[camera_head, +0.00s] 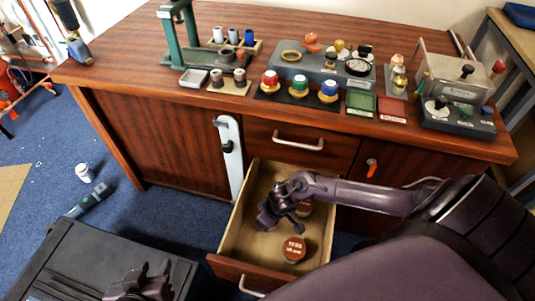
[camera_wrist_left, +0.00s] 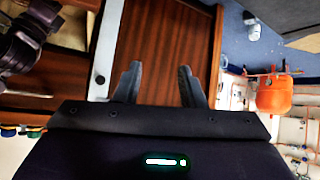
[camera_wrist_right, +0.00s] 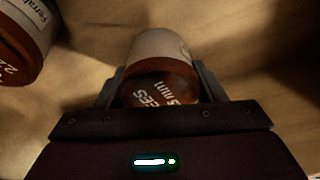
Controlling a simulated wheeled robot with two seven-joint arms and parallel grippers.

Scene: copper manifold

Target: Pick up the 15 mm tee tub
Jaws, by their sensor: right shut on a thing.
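The 15 mm tee tub (camera_wrist_right: 160,90) is a pale tub with a brown lid, with "TEES" and "mm" lettering readable in the right wrist view. My right gripper (camera_wrist_right: 158,74) is shut on it, one finger on each side. In the head view my right gripper (camera_head: 283,213) is inside the open drawer (camera_head: 229,240), and a tub (camera_head: 305,208) partly shows beside it. A second brown-lidded tub (camera_head: 293,249) stands nearer the drawer front; a similar tub marked "2" (camera_wrist_right: 22,45) shows in the right wrist view. My left gripper (camera_wrist_left: 160,85) is open and empty, away from the drawer.
The drawer walls surround my right gripper closely. The bench top (camera_head: 130,68) above holds a green stand (camera_head: 180,35), coloured-cap jars (camera_head: 299,86), trays and a grey box (camera_head: 455,72). A white bottle (camera_head: 84,172) stands on the blue floor at left.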

